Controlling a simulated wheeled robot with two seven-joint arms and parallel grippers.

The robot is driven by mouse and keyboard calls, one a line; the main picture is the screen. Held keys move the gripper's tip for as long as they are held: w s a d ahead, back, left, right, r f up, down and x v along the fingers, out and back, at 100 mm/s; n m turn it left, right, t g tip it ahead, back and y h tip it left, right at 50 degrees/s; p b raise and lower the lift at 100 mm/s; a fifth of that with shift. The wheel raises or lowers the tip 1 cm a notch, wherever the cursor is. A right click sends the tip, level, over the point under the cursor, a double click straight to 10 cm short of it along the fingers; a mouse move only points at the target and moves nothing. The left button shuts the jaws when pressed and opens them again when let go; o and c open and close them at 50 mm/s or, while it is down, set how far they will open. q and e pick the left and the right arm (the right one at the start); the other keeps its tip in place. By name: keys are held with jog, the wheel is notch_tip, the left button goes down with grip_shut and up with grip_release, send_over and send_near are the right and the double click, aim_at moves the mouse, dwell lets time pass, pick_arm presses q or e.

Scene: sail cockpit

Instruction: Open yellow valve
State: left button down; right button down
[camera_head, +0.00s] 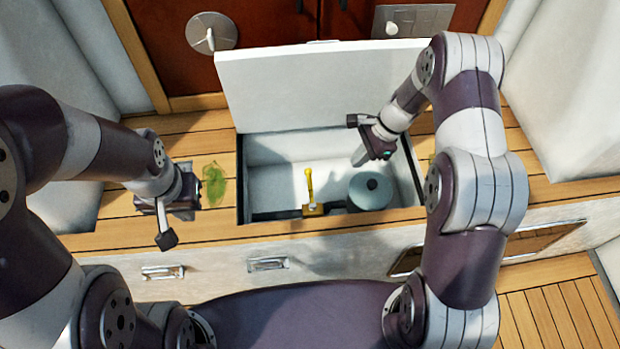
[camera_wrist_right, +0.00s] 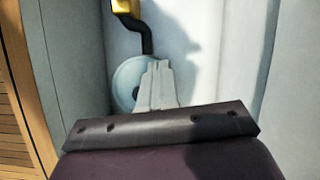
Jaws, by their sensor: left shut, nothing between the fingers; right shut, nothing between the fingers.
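The yellow valve (camera_head: 310,194) sits low in the open locker, its yellow handle standing upright above a yellow body on a dark pipe. In the right wrist view only part of the yellow valve body (camera_wrist_right: 124,6) shows, at the top edge. My right gripper (camera_head: 358,159) is shut and empty inside the locker opening, to the right of the handle and apart from it. Its closed fingers show in the right wrist view (camera_wrist_right: 158,85), in front of a round grey part. My left gripper (camera_head: 188,206) is shut over the deck left of the locker, its fingertips mostly hidden.
The white locker lid (camera_head: 320,85) stands raised behind the opening. A round grey cylinder (camera_head: 370,190) stands in the locker right of the valve. A green patch (camera_head: 214,184) lies on the wooden deck between my left gripper and the locker.

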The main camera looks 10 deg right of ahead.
aim_at(310, 189)
jog(key=w+a+f+m+b, duration=0.1)
jog(key=a+f+b, duration=0.3)
jog(key=a, duration=0.5)
notch_tip(310, 189, down, 2)
jog(key=shift+f+m, duration=0.2)
jog(key=shift+m, duration=0.3)
dwell(0.3)
